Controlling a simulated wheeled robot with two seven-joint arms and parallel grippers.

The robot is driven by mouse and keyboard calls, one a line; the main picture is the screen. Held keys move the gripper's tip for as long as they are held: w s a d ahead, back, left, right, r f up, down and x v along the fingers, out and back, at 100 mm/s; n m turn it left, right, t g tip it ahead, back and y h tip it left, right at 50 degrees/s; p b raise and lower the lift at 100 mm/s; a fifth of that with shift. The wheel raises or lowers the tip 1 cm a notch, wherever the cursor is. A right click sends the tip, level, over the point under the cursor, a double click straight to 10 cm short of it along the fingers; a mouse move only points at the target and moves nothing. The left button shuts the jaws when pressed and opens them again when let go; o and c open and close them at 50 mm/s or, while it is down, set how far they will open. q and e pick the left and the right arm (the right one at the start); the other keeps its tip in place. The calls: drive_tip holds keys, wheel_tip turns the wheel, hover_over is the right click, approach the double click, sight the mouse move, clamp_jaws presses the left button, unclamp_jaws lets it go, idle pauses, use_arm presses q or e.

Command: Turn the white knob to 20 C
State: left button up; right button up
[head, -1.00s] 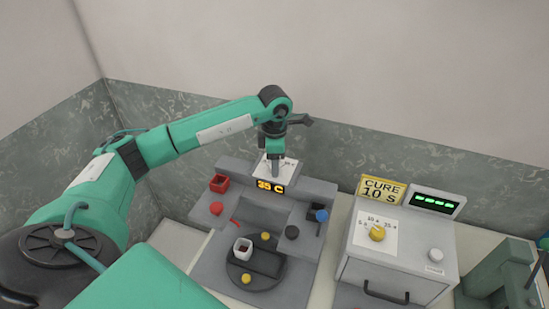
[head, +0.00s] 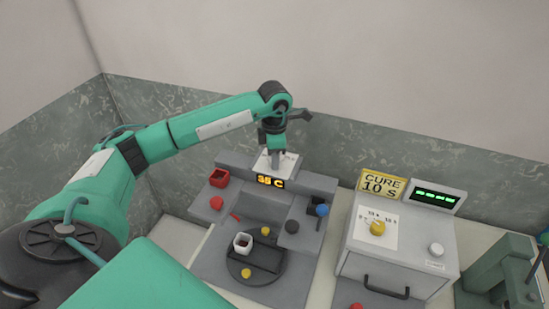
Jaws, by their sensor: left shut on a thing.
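My left gripper (head: 275,158) reaches down over the white dial plate (head: 289,163) at the back of the grey station (head: 230,163). It is shut at the spot where the white knob would be; the knob itself is hidden by the fingers. The orange display (head: 271,181) just below the plate reads 35 C. My right gripper does not show.
A red bin (head: 219,177) and a red button (head: 216,202) are on the station's left, a blue knob (head: 322,210) on its right. A white cup (head: 243,243) stands on the dark round plate.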

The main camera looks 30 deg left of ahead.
use_arm(q)
drive_tip(key=n+b, duration=0.3)
drive_tip(key=shift+f+n, duration=0.15)
drive_tip(key=shift+n, duration=0.25)
drive_tip(key=n+b, duration=0.2)
drive_tip(key=n, duration=0.1)
drive_tip(key=shift+r+n+b, duration=0.2)
drive_tip(key=shift+n+b, duration=0.15)
drive_tip(key=shift+n, duration=0.35)
drive_tip(key=o, duration=1)
drive_tip(key=shift+c, duration=0.2)
